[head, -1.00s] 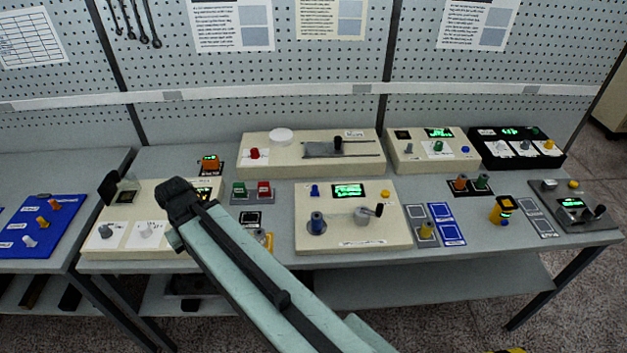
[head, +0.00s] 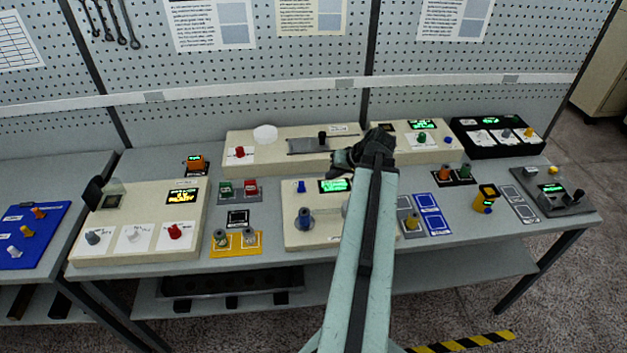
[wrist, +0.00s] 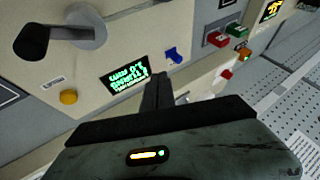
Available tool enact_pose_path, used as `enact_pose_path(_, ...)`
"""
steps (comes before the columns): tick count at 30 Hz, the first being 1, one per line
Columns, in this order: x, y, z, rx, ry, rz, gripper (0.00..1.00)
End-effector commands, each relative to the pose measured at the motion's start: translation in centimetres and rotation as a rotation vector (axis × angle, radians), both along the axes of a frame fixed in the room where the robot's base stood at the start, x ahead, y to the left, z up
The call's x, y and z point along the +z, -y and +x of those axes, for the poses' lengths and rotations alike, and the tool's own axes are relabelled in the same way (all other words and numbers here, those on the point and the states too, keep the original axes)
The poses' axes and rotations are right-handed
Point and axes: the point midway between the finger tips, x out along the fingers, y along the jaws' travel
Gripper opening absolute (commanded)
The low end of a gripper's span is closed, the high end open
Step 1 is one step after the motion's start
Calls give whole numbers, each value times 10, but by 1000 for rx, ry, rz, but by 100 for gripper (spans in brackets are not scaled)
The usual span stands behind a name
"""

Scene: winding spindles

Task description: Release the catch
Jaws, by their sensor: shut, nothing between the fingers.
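A cream winding box (head: 292,240) stands at the front middle of the bench. No label names the catch legibly. My gripper (head: 350,158) is shut and empty above the box's back edge. Its fingertips (wrist: 158,80) appear close to the lever in the wrist view, apparently apart from it. My arm hides the box's right part.
Behind stands a long cream box (head: 265,145) with a slider and a red knob (head: 240,152). A yellow-black device (head: 486,199) stands to the right.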

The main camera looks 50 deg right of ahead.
Motion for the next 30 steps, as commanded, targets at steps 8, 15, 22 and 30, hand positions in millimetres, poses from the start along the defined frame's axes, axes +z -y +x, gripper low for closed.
enact_pose_path(8,3,15,-12,-27,20,-5,0)
enact_pose_path(15,-7,14,-7,-26,19,-4,0)
enact_pose_path(22,-48,13,21,-23,19,-4,0)
enact_pose_path(30,-82,7,56,-22,18,-5,0)
